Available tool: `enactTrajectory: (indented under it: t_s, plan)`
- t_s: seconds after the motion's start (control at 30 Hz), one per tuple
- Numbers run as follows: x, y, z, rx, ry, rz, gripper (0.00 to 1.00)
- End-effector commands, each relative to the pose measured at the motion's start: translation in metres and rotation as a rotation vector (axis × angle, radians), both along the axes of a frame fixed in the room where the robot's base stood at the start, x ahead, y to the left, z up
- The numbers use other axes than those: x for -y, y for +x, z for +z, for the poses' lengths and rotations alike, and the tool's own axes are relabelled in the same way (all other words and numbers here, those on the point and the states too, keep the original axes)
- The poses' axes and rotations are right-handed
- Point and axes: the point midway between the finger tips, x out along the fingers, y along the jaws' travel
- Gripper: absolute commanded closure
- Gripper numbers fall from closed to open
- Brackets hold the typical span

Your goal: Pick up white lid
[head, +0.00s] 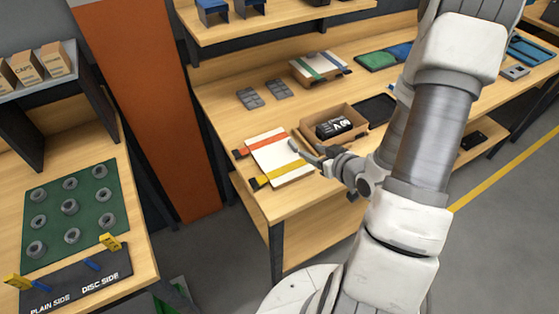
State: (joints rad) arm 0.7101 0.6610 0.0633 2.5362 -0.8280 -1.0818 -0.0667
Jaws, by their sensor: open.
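A flat white lid (273,155) lies on the wooden bench near its front left end. An orange strap (266,139) and a yellow strap (284,176) run across it. My gripper (308,153) is open at the right edge of the lid, with its fingers reaching over or beside that edge. I cannot tell whether they touch it. An open cardboard box (358,122) holding a black item with white lettering (333,127) stands just behind and right of my gripper. My wrist and arm cover part of the bench to the right.
A strapped white-topped box (319,66) stands further back, near grey blocks (250,98). A black tray (376,109) lies right of the open box. An orange column (144,100) rises left of the bench. A green mat with grey rings (57,237) lies on the left table.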

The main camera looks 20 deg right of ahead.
Motion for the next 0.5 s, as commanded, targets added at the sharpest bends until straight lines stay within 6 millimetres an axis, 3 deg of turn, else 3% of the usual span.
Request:
enactTrajectory:
  t_s: [0.5]
  plan:
    - [-0.0024,0.0088,-0.0105,0.002,-0.006,0.000,0.49]
